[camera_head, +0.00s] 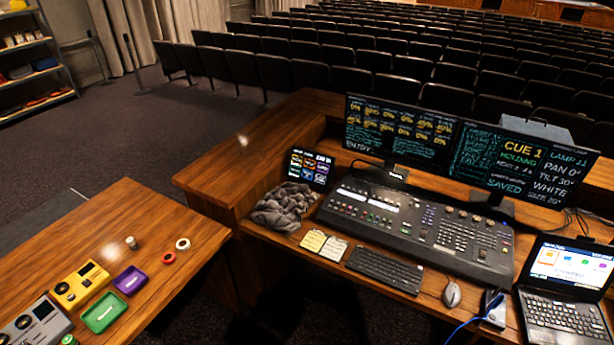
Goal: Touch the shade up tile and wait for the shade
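A small dark touch panel (309,169) with a grid of several coloured tiles stands tilted at the left end of the mixing desk. The lettering on its tiles is too small to read, so I cannot tell which one is the shade up tile. An open laptop (571,264) at the right also shows a few coloured tiles, too small to read. Neither of my grippers is in view, and nothing touches the panel or the laptop. I see no shade that I can make out in this view.
A grey crumpled cloth (285,207) lies just in front of the panel. The console (418,227), two monitors (400,130), keyboard (384,268), mouse (452,294) and notes (323,244) fill the desk. A side table (160,215) holds trays, tape rolls and boxes. Rows of seats stand behind.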

